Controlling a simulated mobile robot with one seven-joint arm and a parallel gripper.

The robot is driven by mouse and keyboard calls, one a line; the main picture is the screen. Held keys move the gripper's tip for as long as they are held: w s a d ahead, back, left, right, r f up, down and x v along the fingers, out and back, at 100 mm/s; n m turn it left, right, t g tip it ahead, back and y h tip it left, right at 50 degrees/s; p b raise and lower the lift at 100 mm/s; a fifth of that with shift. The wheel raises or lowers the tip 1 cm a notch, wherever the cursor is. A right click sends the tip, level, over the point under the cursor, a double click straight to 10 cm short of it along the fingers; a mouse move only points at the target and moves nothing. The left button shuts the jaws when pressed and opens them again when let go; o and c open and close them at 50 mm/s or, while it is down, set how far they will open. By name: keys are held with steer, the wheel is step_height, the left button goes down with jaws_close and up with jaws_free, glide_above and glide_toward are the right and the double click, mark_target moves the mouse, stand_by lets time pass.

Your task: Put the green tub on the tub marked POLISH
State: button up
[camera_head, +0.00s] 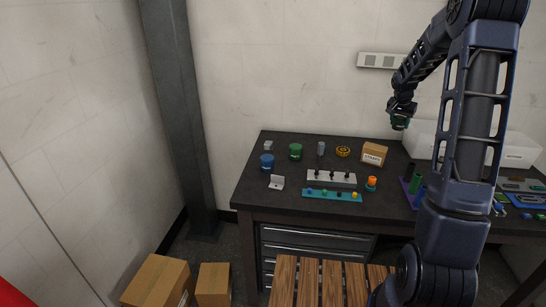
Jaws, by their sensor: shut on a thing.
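My gripper (402,109) is raised above the back right of the dark table, in front of the wall. It is shut on a small dark green thing (399,122) that looks like a tub, partly hidden by the fingers. A brighter green tub (295,151) stands upright at the table's back left. A blue tub (267,161) stands to the left of it and a little nearer. Neither tub touches my gripper. I cannot read the word POLISH on any tub.
The table (250,190) also bears a cardboard box (374,154), a yellow ring-shaped thing (343,151), a grey block with pegs (331,179), a teal strip (332,195) and an orange-topped piece (371,183). A white case (427,137) stands behind.

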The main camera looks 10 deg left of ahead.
steer(key=w+a+r+n+y, duration=0.15)
steer(key=a+n, duration=0.25)
steer(key=a, duration=1.2)
step_height(320, 180, up, 4)
steer(key=n+y, duration=0.4)
steer(key=n, duration=0.8)
glide_above(266, 156)
steer(key=f, duration=1.9)
steer(key=shift+s+d+f, duration=0.1)
steer(key=shift+s, duration=0.1)
steer(key=shift+f, duration=0.1)
steer(key=o, duration=1.1)
